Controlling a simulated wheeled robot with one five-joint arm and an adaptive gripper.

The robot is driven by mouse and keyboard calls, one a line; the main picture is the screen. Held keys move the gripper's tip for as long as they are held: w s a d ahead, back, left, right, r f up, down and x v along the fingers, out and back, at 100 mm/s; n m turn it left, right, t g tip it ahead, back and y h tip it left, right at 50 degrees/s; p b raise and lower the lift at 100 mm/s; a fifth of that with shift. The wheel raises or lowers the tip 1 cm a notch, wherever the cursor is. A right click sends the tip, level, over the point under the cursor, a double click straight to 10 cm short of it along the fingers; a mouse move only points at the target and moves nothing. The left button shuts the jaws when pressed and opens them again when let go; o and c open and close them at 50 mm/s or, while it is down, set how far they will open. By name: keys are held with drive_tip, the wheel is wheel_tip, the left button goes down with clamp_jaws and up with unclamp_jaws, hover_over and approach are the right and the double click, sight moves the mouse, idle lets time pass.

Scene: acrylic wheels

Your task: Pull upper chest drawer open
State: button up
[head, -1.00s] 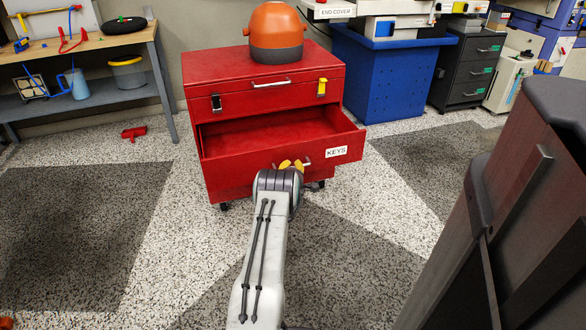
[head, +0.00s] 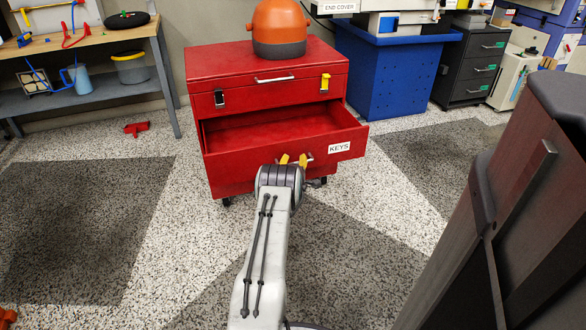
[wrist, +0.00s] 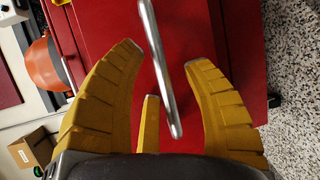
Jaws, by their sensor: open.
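The red chest (head: 268,75) stands on wheels on the floor ahead of me. Its upper drawer (head: 285,149), labelled KEYS (head: 340,147), is pulled out and looks empty inside. My gripper (head: 295,160) is at the drawer's front, by its handle (head: 309,159), which is partly hidden. In the wrist view, the yellow fingers of my gripper (wrist: 170,58) are open on either side of the metal handle (wrist: 162,70). No grip on the handle shows.
An orange and grey container (head: 279,28) stands on top of the chest. A workbench (head: 90,50) is at the left, a blue cabinet (head: 385,80) at the right behind. The speckled floor around the chest is mostly clear. A small red object (head: 137,129) lies near the workbench.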

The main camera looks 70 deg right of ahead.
drive_tip(key=v, duration=1.2)
idle(0.3)
idle(0.6)
